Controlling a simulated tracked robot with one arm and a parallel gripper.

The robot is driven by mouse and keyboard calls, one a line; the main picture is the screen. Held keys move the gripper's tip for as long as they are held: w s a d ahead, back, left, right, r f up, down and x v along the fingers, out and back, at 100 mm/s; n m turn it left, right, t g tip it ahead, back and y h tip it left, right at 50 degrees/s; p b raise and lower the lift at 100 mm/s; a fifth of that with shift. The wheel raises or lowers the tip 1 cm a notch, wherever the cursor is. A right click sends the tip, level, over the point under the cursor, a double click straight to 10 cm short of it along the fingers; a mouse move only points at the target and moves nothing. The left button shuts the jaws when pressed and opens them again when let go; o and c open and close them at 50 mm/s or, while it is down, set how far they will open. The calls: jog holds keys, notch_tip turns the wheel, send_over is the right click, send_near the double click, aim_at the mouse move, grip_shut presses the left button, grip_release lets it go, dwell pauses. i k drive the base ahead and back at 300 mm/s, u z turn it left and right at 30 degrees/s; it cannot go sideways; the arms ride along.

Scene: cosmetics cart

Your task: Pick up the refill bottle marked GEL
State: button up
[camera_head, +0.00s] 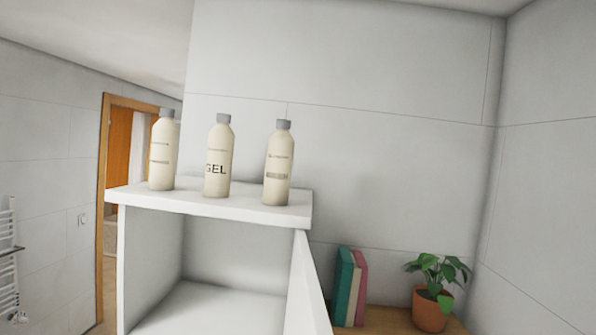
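The bottle marked GEL (218,158) is cream with a grey cap. It stands upright in the middle of a row of three similar bottles on the white top shelf of a cart (270,212). A bottle to its left (162,152) and a bottle to its right (278,165) have smaller markings that I cannot read. There are gaps between the bottles. My gripper does not show in this view.
Below the top is an open white compartment (225,257). Books (345,288) and a potted plant (433,290) stand on a wooden surface at the lower right. A tiled wall is behind; a wood-framed doorway (105,170) and a towel rail (10,262) are at left.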

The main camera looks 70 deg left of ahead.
aim_at(221, 140)
jog(key=z, duration=1.05)
jog(key=k, duration=1)
jog(key=u, duration=2.05)
jog(key=i, duration=1)
jog(key=u, duration=0.05)
